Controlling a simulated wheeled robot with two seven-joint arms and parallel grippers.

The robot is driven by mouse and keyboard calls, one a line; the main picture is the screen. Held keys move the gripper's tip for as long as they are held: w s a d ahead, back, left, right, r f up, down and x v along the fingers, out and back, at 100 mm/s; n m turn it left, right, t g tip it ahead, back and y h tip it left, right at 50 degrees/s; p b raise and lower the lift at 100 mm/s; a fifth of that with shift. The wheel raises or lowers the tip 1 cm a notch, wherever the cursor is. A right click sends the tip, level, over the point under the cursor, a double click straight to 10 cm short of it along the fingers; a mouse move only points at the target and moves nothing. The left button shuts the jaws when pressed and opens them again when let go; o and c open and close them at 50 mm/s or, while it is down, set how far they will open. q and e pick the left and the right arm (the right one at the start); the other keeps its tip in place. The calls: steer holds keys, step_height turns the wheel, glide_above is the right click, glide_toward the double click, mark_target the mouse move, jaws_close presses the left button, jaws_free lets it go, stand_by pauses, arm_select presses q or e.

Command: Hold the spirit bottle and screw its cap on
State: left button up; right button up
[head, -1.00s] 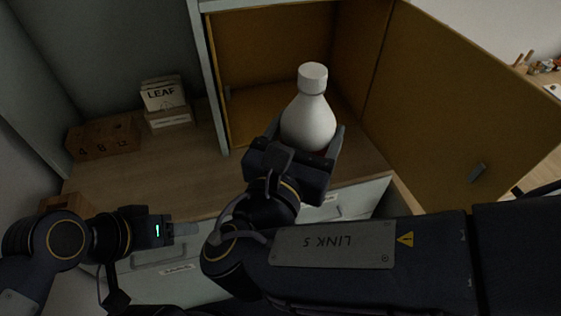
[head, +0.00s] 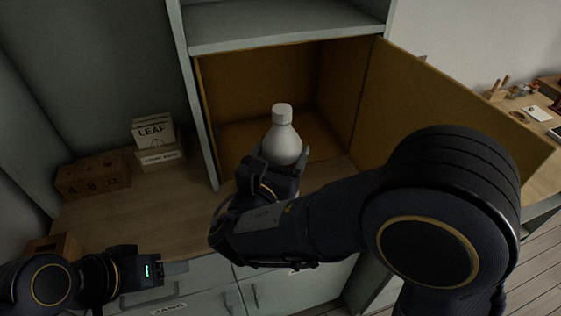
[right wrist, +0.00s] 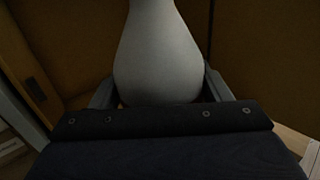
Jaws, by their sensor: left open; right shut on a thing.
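The spirit bottle (head: 283,146) is white and stands upright at the mouth of the open cupboard, with a white cap (head: 281,112) on its top; I cannot tell how tightly the cap sits. My right gripper (head: 283,172) is shut on the bottle's lower body, which the gripper partly hides. In the right wrist view the bottle (right wrist: 158,55) rises between the two fingers (right wrist: 160,92), its top out of the frame. My left gripper (head: 176,267) is open and empty at the lower left, in front of the drawers and well away from the bottle.
The cupboard's door (head: 440,110) stands open to the right. Drawers lie below. The counter's middle is clear.

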steer(key=shift+w+a+f, duration=0.1)
steer(key=shift+w+f, duration=0.5)
steer(key=shift+w+f, duration=0.15)
steer(key=shift+f, duration=0.8)
steer(key=shift+w+f, duration=0.1)
steer(key=shift+f, duration=0.8)
steer(key=shift+f, duration=0.15)
steer(key=o, duration=1.4)
steer(key=shift+f, duration=0.15)
steer(key=o, duration=0.5)
